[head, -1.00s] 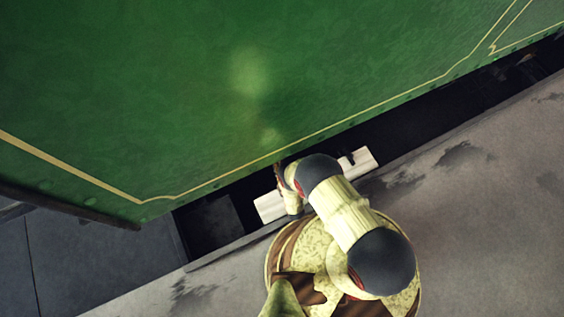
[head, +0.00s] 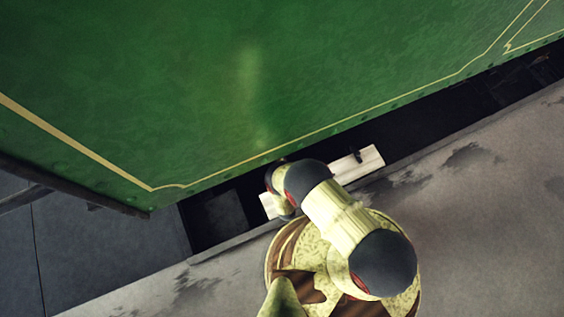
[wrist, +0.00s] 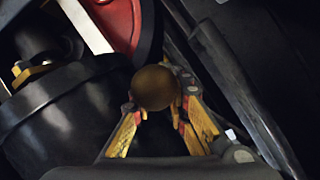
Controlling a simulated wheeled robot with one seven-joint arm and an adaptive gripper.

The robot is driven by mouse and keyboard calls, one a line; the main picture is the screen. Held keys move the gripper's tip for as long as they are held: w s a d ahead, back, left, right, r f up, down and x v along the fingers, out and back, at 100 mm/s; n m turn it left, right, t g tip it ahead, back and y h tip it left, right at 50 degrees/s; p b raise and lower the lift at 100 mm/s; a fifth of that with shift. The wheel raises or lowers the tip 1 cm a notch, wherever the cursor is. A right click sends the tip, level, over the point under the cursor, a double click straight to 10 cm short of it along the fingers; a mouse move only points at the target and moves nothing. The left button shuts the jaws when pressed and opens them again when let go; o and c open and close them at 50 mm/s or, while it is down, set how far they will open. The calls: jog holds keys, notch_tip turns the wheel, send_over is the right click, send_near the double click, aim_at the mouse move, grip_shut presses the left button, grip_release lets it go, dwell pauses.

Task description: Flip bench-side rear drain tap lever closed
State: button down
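In the wrist view a round brass knob (wrist: 155,88) sits at the fingertips of my gripper (wrist: 155,104); it may be the end of the drain tap lever, but no lever arm shows clearly. The yellow and red fingers stand apart, one on each side of the knob, their tips close to its edges. I cannot tell whether they press on it. In the head view my gripper is hidden by my arm and the green tram side (head: 200,90).
In the wrist view a black cylinder (wrist: 60,115) is at left, a red part (wrist: 112,22) at top, and dark pipes (wrist: 235,85) at right. In the head view a pale plank (head: 368,162) lies along the dark gap below the tram. Grey paving (head: 480,200) is clear at right.

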jog(key=c, duration=1.8)
grip_release()
jog(key=shift+a, duration=0.1)
jog(key=v, duration=0.7)
jog(key=shift+s+r, duration=0.15)
jog(key=shift+s, duration=0.1)
